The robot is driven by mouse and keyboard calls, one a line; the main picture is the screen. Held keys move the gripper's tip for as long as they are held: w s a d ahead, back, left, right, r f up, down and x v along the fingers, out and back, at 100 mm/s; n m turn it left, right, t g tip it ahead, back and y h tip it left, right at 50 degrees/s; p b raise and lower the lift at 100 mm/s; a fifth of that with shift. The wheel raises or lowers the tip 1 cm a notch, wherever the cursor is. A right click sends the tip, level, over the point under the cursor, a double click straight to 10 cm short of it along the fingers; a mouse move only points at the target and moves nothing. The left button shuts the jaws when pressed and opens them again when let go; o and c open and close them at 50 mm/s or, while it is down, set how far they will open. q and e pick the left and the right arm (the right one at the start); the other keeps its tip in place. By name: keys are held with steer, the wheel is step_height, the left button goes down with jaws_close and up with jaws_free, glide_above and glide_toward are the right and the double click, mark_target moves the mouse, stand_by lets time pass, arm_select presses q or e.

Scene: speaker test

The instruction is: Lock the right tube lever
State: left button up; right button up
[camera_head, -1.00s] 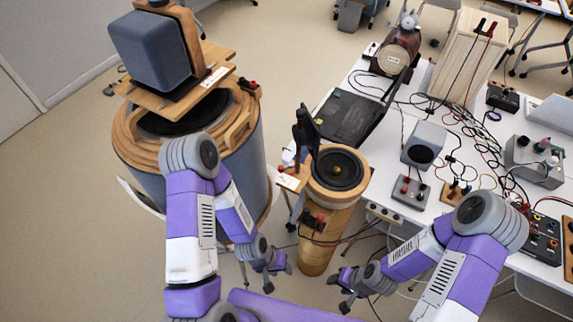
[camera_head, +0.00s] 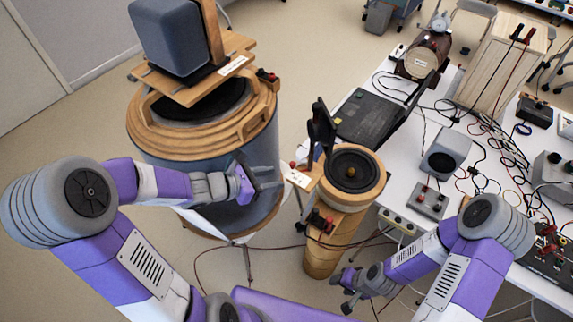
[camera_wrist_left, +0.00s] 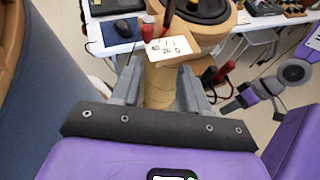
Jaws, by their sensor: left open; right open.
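The right tube (camera_head: 323,255) is a narrow wooden tube with a round black speaker (camera_head: 350,170) on top. A black lever-like part (camera_head: 321,127) stands upright at its back left rim. A small white label (camera_head: 298,179) sticks out on its left side; the label (camera_wrist_left: 168,48) also shows in the left wrist view. My left gripper (camera_head: 268,180) is open and empty, left of the label and apart from it. In the left wrist view its fingers (camera_wrist_left: 160,90) frame the tube (camera_wrist_left: 160,75) beyond them. My right gripper (camera_head: 347,290) is open and empty, low to the right of the tube.
Red and black plugs (camera_head: 320,222) sit on the tube's front.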

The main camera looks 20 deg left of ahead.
mark_target(291, 164)
arm_select(q)
steer(key=shift+n+t, duration=0.6)
steer(key=shift+t, duration=0.1)
steer(key=w+d, duration=0.1)
steer(key=w, duration=0.1)
steer(key=w+d+b, duration=0.1)
steer(key=w, duration=0.1)
steer(key=w+d+b, duration=0.1)
steer(key=w, duration=0.1)
steer(key=shift+w+d+f, duration=0.2)
steer(key=shift+d+f, duration=0.05)
steer(key=shift+f, duration=0.05)
jaws_close()
